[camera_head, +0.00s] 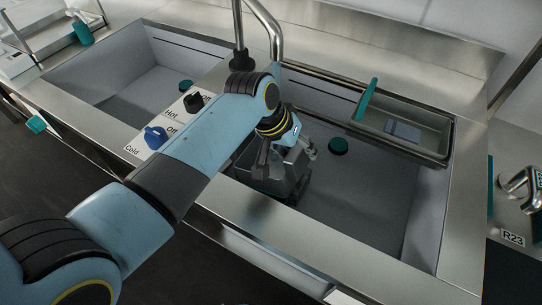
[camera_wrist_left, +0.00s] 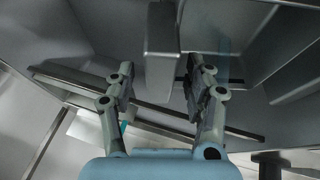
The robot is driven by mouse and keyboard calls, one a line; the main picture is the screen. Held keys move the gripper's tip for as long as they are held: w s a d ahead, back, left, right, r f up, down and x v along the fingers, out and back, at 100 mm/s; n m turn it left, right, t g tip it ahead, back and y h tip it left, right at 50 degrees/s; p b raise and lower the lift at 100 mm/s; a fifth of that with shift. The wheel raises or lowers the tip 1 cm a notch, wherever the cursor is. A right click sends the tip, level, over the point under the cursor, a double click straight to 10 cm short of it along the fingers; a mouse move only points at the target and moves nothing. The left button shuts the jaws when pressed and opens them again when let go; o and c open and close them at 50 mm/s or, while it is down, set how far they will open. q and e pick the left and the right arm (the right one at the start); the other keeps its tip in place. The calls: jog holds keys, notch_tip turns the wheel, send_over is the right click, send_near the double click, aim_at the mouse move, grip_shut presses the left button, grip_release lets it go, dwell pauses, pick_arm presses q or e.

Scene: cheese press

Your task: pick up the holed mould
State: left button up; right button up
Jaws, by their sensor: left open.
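My left gripper (camera_head: 272,155) reaches down into the right sink basin, at a grey box-like piece (camera_head: 292,178). No holes show on this piece, so I cannot tell whether it is the holed mould; my arm and gripper hide part of it. In the left wrist view, the two fingers of my left gripper (camera_wrist_left: 160,84) stand apart and open. A grey upright wall or bar (camera_wrist_left: 161,50) lies between them, with a gap to the right finger; contact on the left is unclear. My right gripper is not in view.
A metal tray (camera_head: 440,152) with a teal piece (camera_head: 366,100) spans the right basin's back right. A teal plug (camera_head: 338,146) lies on the basin floor. The tap (camera_head: 276,35) rises behind my arm. Hot and cold knobs (camera_head: 155,137) sit between the basins.

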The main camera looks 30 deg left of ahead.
pick_arm(q)
jog(key=shift+f, duration=0.25)
dwell(0.3)
jog(key=shift+c, duration=0.2)
grip_shut()
